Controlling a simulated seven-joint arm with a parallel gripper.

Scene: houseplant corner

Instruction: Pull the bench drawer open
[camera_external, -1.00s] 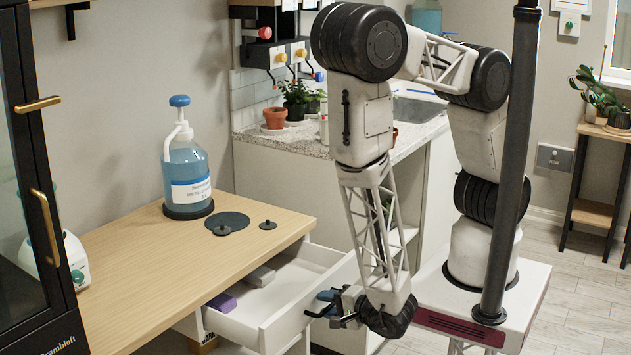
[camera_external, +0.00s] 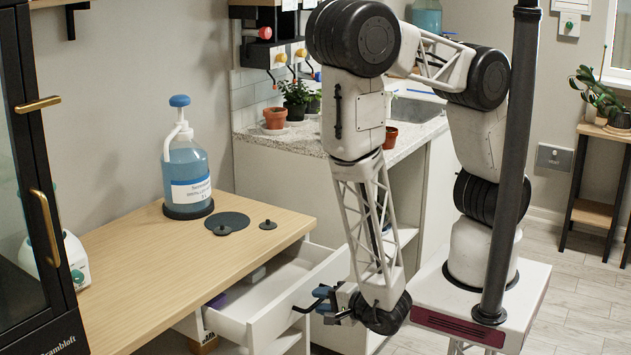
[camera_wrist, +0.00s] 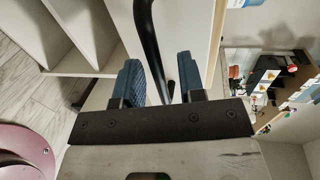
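The white bench drawer (camera_external: 262,318) stands partly open under the wooden benchtop, its front towards the lower right. A grey block (camera_external: 258,273) and a purple block (camera_external: 217,300) lie inside, both partly hidden by the benchtop. A black bar handle (camera_external: 304,303) is on the drawer front. My gripper (camera_external: 323,299) is at the handle. In the wrist view its blue fingers (camera_wrist: 157,82) stand apart, with the black handle (camera_wrist: 150,42) passing between them.
The wooden benchtop (camera_external: 130,265) carries a pump bottle of blue liquid (camera_external: 188,165) and dark discs (camera_external: 228,222). A dark glass-door cabinet (camera_external: 30,200) stands at the left. A counter with potted plants (camera_external: 296,97) is behind my arm. Open shelving (camera_wrist: 75,35) shows beside the drawer.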

